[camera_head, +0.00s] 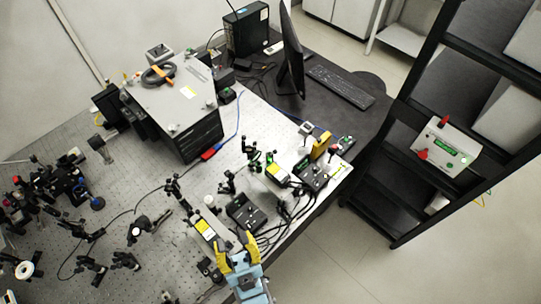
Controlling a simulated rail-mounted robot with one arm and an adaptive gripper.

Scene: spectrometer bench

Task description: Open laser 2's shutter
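My gripper (235,246), with yellow fingers on a light blue body, is at the bottom centre of the head view. Its two fingers are spread apart with a gap between them, and I see nothing held. Just past its left finger is a small box with a yellow label (204,229). A similar yellow-labelled box (277,173) stands farther up the bench. Dark control boxes with knobs stand beside them, one near my gripper (246,212) and one farther away (312,173). No readable label tells which is laser 2, and I cannot make out a shutter or its state.
Optic mounts (70,185) and cables crowd the perforated bench (120,170). A large grey box (180,100) stands at the back. A monitor (291,55) and keyboard (340,86) are on the dark desk. A black rack (385,190) at right holds a white control box (446,147).

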